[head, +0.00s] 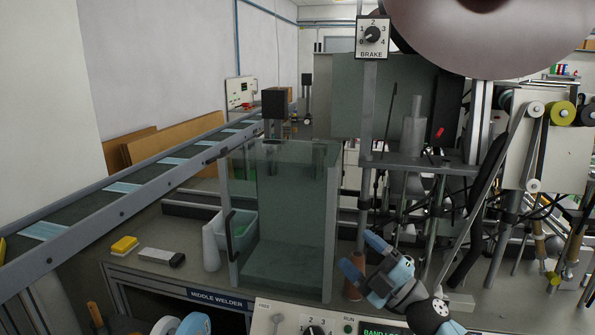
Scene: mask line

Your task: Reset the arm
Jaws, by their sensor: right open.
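My right gripper (362,256) is in the lower middle of the head view, with its two blue fingers spread apart and nothing between them. It is just right of the clear-walled box (290,215) and above the front control panel. A copper-coloured cylinder (354,280) stands close behind the fingers; I cannot tell whether they touch it. A blue and white rounded part of my left arm (192,325) shows at the bottom edge. My left gripper is not visible.
A conveyor (120,190) carrying blue masks runs along the left. A yellow block (124,245), a grey-white block (160,257) and a white bottle (210,248) stand on the bench. A control panel (290,318) is in front. Rollers and rods crowd the right.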

